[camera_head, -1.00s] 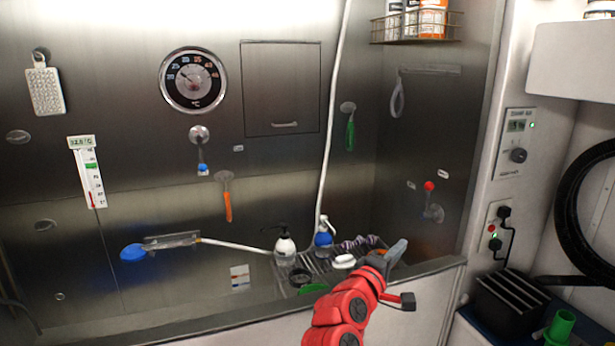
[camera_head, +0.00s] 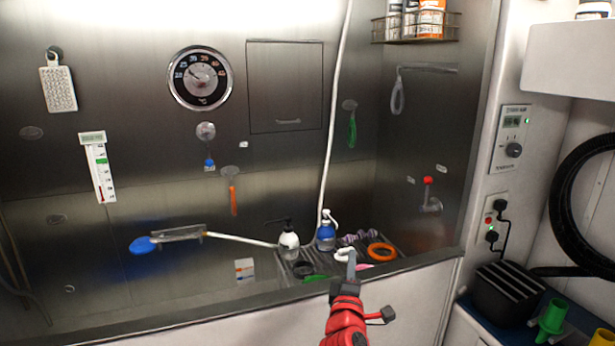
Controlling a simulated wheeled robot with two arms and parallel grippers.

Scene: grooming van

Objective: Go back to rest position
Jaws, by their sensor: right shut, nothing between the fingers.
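My right gripper (camera_head: 350,268) is on a red arm that comes in from the bottom, right of the middle. Its grey fingers point up and are shut with nothing between them. It shows in front of the tub's front edge and the rack (camera_head: 315,266), and partly covers a white item (camera_head: 343,253) there. I cannot tell how far apart they are. My left gripper is not in view.
The rack holds a black-topped bottle (camera_head: 289,243), a blue bottle (camera_head: 325,234), an orange ring (camera_head: 381,252) and a green item (camera_head: 316,278). A blue shower head (camera_head: 145,245) is at left. A black slotted box (camera_head: 507,293) and a green cup (camera_head: 552,318) stand at lower right.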

